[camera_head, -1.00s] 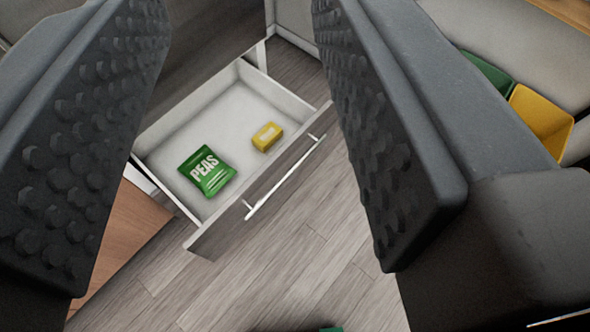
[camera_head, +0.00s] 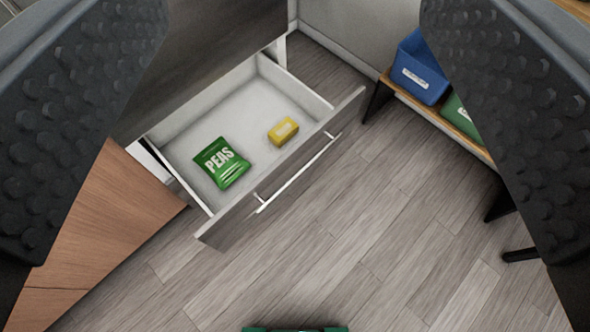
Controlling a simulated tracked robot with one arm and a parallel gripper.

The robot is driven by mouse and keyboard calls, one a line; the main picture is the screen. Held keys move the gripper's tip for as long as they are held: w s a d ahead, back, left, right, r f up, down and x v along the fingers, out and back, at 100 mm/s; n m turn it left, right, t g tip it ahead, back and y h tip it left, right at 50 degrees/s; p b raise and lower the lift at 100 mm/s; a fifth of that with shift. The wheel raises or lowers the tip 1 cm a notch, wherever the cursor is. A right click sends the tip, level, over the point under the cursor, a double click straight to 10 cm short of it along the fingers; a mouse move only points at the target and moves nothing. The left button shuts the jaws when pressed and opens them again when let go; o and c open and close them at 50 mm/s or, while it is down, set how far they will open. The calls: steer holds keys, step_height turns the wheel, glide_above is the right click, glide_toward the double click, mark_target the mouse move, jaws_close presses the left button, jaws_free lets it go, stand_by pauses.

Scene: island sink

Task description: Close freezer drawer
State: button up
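The freezer drawer (camera_head: 215,229) is pulled out from a dark cabinet, with a white inside and a grey wood front. A long metal handle (camera_head: 298,174) runs along its front. A green bag of peas (camera_head: 221,163) and a small yellow box (camera_head: 283,131) lie in the drawer. My gripper (camera_head: 300,250) is open and empty, its two dark studded fingers wide apart at the left and right of the view. The drawer shows between the fingers, and they look apart from it.
A wooden cabinet front (camera_head: 105,225) stands left of the drawer. At the right, a low wooden shelf (camera_head: 437,120) bears a blue bin (camera_head: 418,72) and a green bin (camera_head: 460,118). The grey plank floor (camera_head: 385,235) before the drawer is clear.

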steer(key=shift+g+y, duration=0.4)
steer(key=shift+g, duration=0.3)
steer(key=w+f, duration=0.4)
steer(key=f, duration=0.1)
steer(key=shift+w+d+f, duration=0.15)
steer(key=shift+w+d, duration=0.05)
steer(key=shift+w, duration=0.2)
jaws_close()
steer(key=w+d+f+m+g+y+b, duration=0.1)
steer(key=w+f+g, duration=0.1)
steer(key=w+f, duration=0.65)
steer(key=w+d+f+m+g+y, duration=0.15)
steer(key=w+f, duration=0.25)
steer(key=f, duration=0.9)
steer(key=m+g+y+b, duration=0.3)
steer(key=m+g+b, duration=0.1)
steer(key=m, duration=0.3)
glide_toward(292, 158)
steer(key=shift+n, duration=0.25)
steer(key=f, duration=0.1)
steer(key=w+a+f, duration=0.1)
steer(key=f, duration=0.2)
steer(key=shift+w+a+f, duration=0.25)
steer(key=shift+w+a, duration=0.15)
steer(key=shift+w+a+r, duration=0.1)
steer(key=shift+w+a, duration=0.45)
